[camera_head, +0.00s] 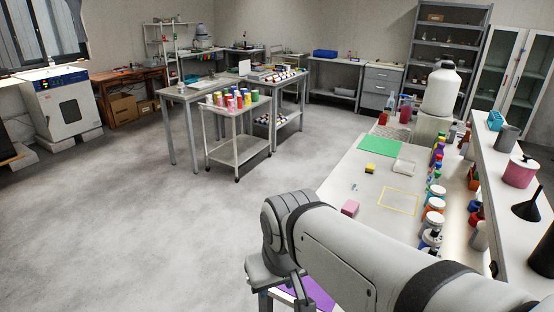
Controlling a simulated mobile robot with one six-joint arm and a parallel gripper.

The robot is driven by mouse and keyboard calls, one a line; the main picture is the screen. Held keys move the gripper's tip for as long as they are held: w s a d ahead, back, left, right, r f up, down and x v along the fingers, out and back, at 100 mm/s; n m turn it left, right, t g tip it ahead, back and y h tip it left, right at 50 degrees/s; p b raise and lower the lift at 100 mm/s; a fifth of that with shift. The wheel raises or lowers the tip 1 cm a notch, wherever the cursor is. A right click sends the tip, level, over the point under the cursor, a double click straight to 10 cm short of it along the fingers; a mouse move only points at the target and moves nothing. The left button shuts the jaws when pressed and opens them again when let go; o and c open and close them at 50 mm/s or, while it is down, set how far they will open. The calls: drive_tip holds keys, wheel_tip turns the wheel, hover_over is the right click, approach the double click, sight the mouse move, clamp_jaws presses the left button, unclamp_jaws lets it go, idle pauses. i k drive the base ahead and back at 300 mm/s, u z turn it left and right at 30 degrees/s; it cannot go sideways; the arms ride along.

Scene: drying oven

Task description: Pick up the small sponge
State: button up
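Two small blocks that look like sponges sit on the white bench (345,180). One is a pink block (350,208) near the front left edge. The other is a smaller yellow block (370,168) with a darker side, farther back near the green mat. I cannot tell for sure which one is the small sponge. My arm crosses the lower part of the view, and my gripper (299,291) points down at the bottom, in front of and left of the pink block. Its fingertips are not clear, and nothing is visibly held.
A green mat (380,145), clear tray (404,167) and yellow taped square (399,201) lie on the bench. Several bottles (434,212) line its right side, below a raised shelf (502,165). A purple mat (320,294) shows beneath my arm. Open floor lies left.

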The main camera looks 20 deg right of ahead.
sight(369, 167)
drive_tip(key=u, duration=1.05)
drive_tip(key=i, duration=3.25)
drive_tip(key=z, duration=3.1)
drive_tip(key=i, duration=1.35)
drive_tip(key=u, duration=0.1)
